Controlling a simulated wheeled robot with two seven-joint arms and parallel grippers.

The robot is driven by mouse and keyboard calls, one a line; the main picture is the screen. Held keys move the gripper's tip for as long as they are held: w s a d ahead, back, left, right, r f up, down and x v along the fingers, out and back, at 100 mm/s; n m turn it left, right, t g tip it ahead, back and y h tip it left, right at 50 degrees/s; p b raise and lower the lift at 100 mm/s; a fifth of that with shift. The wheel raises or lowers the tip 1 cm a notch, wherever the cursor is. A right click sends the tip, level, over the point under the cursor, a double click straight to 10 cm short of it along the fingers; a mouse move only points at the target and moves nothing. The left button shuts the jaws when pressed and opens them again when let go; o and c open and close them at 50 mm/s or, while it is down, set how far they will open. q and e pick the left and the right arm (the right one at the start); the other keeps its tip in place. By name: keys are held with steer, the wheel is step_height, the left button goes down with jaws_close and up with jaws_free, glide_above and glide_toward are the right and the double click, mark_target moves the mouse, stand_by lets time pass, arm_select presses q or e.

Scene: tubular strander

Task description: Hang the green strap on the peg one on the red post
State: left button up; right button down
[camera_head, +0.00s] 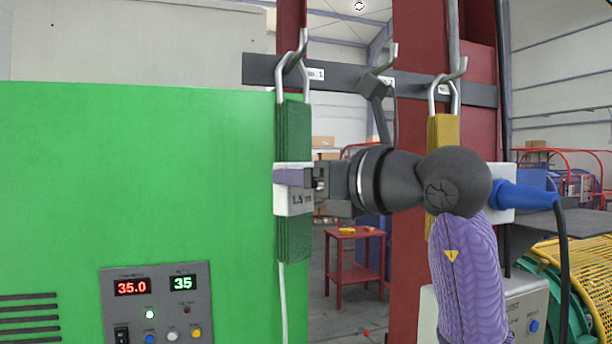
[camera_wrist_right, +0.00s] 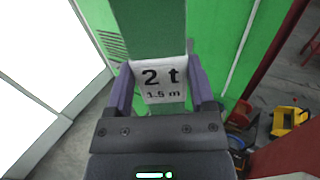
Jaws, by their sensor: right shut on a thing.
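The green strap (camera_head: 292,130) hangs upright in the head view, with a white label band around its middle. My right gripper (camera_head: 297,178) is shut on that band. In the right wrist view, the label (camera_wrist_right: 163,82) reads "2 t 1.5 m" between the purple fingers (camera_wrist_right: 160,88). The strap's pale top loop (camera_head: 282,78) overlaps peg one (camera_head: 302,45), the left hook on the dark bar; whether its weight rests there I cannot tell. The bar crosses the red post (camera_head: 416,130). My left gripper is not in view.
A yellow strap (camera_head: 444,135) hangs from the right peg (camera_head: 460,68), partly behind my right arm. A large green cabinet (camera_head: 150,180) with a control panel (camera_head: 157,302) stands left. A red side table (camera_head: 354,262) stands behind.

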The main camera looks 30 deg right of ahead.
jaws_free()
